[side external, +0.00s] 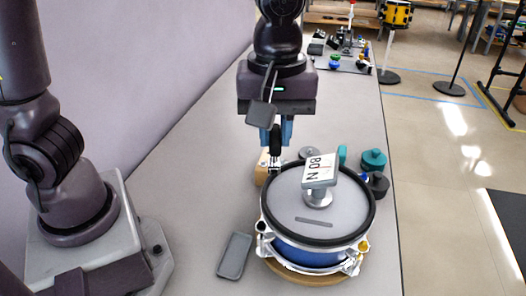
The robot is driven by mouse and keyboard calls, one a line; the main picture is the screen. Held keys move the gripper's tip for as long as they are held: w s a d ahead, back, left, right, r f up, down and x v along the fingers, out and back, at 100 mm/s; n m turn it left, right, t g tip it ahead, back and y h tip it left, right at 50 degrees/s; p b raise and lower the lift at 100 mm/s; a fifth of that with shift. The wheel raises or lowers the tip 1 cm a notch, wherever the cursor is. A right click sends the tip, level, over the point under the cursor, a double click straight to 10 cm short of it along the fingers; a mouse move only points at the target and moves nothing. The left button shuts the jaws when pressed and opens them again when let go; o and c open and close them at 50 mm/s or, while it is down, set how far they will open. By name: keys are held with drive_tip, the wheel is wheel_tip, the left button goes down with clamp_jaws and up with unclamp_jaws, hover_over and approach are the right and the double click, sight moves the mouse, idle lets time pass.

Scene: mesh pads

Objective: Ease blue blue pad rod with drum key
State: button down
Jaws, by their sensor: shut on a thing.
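A blue drum pad (310,256) with a grey mesh head and black rim stands on a round wooden base at the front of the table. Tension rod fittings sit around its rim, one at the left (262,227) and one with a yellow part at the right (363,247). Which one is the blue rod I cannot tell. My gripper (276,143) points down behind the pad's back left rim. It is shut on a dark, slim tool with a metal lower end, which looks like the drum key (274,155). Whether its tip touches a rod is unclear.
A labelled plate on a round stand (320,170) rests on the mesh head. A wooden block (262,169) is behind the pad; teal (373,159) and dark knobs stand at the back right. A grey flat case (235,256) lies left. The table's left middle is clear.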

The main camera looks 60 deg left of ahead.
drive_tip(key=w+d+r+m, duration=0.1)
drive_tip(key=w+m, duration=1)
drive_tip(key=w, duration=0.3)
drive_tip(key=m, duration=1)
hover_over(364, 175)
drive_tip(key=f, duration=0.6)
drive_tip(key=shift+w+a+f, duration=0.15)
drive_tip(key=shift+a+f, duration=0.05)
drive_tip(key=shift+f, duration=0.1)
drive_tip(key=shift+f, duration=0.1)
drive_tip(key=shift+f, duration=3.25)
